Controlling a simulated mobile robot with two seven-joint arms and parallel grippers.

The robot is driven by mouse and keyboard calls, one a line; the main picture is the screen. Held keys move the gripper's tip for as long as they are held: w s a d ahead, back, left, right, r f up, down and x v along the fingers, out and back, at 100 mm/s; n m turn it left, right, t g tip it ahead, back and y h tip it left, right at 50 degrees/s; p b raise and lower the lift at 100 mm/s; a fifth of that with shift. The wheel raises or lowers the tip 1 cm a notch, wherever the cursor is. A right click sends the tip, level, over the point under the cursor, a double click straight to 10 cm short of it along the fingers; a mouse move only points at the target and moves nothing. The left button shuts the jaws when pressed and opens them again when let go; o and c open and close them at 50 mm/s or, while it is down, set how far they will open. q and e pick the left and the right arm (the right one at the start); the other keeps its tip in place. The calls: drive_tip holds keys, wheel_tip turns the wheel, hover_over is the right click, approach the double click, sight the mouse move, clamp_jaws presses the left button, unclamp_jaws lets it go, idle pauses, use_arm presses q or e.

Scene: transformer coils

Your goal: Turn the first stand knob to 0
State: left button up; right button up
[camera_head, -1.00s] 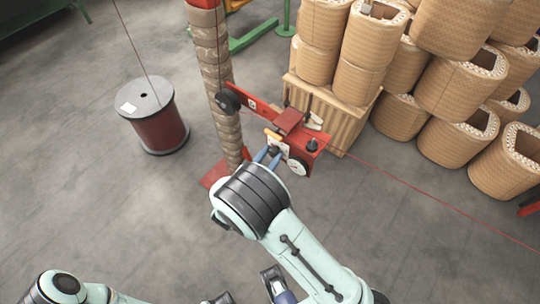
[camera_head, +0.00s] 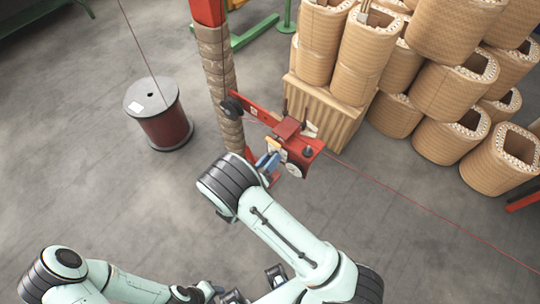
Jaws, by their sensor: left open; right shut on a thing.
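The red stand head (camera_head: 300,148) sits on a red arm fixed to a wrapped post (camera_head: 218,75), right of centre. It has a white round dial (camera_head: 295,170) on its lower front and a black knob-like part (camera_head: 308,152) on its right. My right gripper (camera_head: 268,161) has its blue fingers at the left front of the head, shut on what seems to be the stand knob. The fingers hide this knob, and its setting cannot be read. My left gripper (camera_head: 252,288) is open at the bottom edge, partly cut off and well away from the stand.
A wooden crate (camera_head: 335,120) and stacked tan coils (camera_head: 445,100) stand behind and right of the stand. A dark red spool (camera_head: 165,128) stands on the floor at left. A thin red wire (camera_head: 430,212) runs off to the right. Grey floor is free at left and lower right.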

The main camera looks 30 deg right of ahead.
use_arm(q)
drive_tip(key=shift+w+r+p, duration=0.5)
drive_tip(key=shift+r, duration=0.35)
use_arm(e)
drive_tip(key=shift+n, duration=0.7)
drive_tip(key=o, duration=1)
drive_tip(key=shift+o, duration=0.2)
use_arm(q)
drive_tip(key=shift+s+f+b, duration=0.3)
drive_tip(key=shift+f+b, duration=0.1)
drive_tip(key=shift+f, duration=0.1)
drive_tip(key=shift+s+f+b, duration=0.25)
drive_tip(key=shift+f+b, duration=0.15)
drive_tip(key=shift+f, duration=0.05)
use_arm(e)
drive_tip(key=v, duration=1.3)
drive_tip(key=shift+a, duration=0.25)
drive_tip(key=shift+r, duration=0.15)
